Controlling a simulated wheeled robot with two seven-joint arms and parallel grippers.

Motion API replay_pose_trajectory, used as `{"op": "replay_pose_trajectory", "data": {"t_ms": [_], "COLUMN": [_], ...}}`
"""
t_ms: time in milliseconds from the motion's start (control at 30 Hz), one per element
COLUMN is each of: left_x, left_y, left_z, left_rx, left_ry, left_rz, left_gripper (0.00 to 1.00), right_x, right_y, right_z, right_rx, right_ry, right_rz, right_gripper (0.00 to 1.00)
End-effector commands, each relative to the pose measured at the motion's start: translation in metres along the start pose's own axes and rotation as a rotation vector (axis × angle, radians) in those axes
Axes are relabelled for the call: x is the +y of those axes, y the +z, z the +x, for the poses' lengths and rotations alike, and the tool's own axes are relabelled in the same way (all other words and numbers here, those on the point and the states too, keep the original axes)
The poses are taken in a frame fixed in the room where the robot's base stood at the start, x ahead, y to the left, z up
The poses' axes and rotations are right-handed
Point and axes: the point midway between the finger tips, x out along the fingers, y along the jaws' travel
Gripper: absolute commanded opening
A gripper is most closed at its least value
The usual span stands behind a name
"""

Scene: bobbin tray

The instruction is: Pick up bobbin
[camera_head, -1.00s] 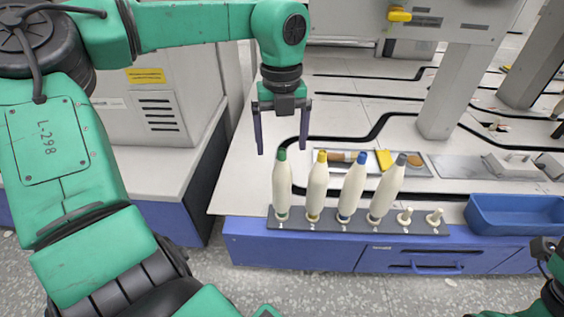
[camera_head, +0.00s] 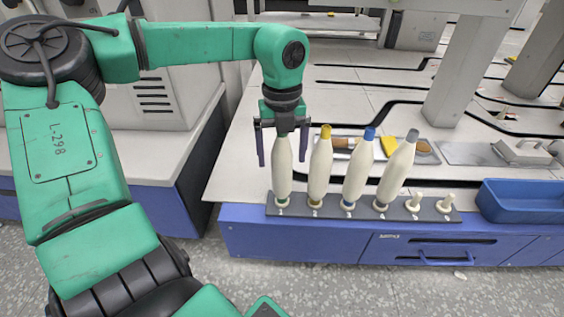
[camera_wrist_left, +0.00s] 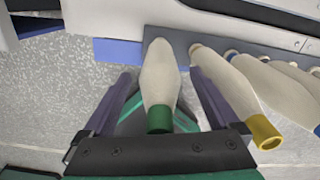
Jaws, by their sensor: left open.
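Several cream bobbins stand in a row on a dark rack (camera_head: 330,207) at the table's front edge. The leftmost, the green-capped bobbin (camera_head: 282,172), is upright, and its top is hidden behind my left gripper (camera_head: 283,160) in the head view. The left gripper is open, pointing down, with one finger on each side of that bobbin. In the left wrist view the green-capped bobbin (camera_wrist_left: 161,85) lies between the two fingers. To its right stand the yellow-capped bobbin (camera_head: 320,168), the blue-capped bobbin (camera_head: 357,172) and the grey-capped bobbin (camera_head: 397,175), which leans right. My right gripper is not in view.
Two empty pegs (camera_head: 445,203) are at the rack's right end. A blue bin (camera_head: 525,212) stands further right. A metal tray (camera_head: 428,156) with a yellow item (camera_head: 389,145) lies behind the bobbins. The yellow-capped bobbin is close beside the right finger.

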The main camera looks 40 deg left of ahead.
Motion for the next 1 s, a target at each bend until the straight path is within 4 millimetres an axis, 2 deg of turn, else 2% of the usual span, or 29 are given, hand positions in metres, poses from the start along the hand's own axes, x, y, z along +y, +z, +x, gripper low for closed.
{"op": "replay_pose_trajectory", "data": {"t_ms": [33, 233, 267, 300, 367, 400, 500, 800, 867, 1000], "left_x": [0.000, 0.000, 0.000, 0.000, 0.000, 0.000, 0.000, 0.000, 0.000, -0.001], "left_y": [0.000, 0.000, 0.000, 0.000, 0.000, 0.000, 0.000, 0.001, 0.001, 0.001], "left_z": [0.008, 0.006, 0.006, 0.006, 0.006, 0.005, 0.005, 0.001, -0.004, -0.029], "left_rx": [-0.001, -0.002, -0.002, -0.002, -0.002, -0.002, -0.002, -0.002, -0.003, -0.004], "left_ry": [0.000, -0.001, -0.001, -0.001, -0.001, -0.001, -0.001, -0.002, -0.002, -0.003], "left_rz": [0.000, 0.000, 0.000, 0.000, -0.001, -0.001, -0.001, -0.001, -0.001, -0.002], "left_gripper": [0.94, 0.94, 0.91, 0.75, 0.52, 0.37, 0.00, 0.00, 0.00, 0.00], "right_x": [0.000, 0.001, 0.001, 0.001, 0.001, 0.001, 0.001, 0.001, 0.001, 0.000], "right_y": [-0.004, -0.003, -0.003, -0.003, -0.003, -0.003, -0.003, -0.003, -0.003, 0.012], "right_z": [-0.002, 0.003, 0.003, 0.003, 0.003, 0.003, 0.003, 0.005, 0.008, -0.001], "right_rx": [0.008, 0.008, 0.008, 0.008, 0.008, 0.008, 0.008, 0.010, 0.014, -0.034], "right_ry": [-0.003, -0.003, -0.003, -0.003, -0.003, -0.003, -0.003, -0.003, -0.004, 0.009], "right_rz": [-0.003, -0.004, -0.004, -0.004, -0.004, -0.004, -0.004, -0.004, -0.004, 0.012], "right_gripper": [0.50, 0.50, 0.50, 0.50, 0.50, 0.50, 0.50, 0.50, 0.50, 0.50]}}
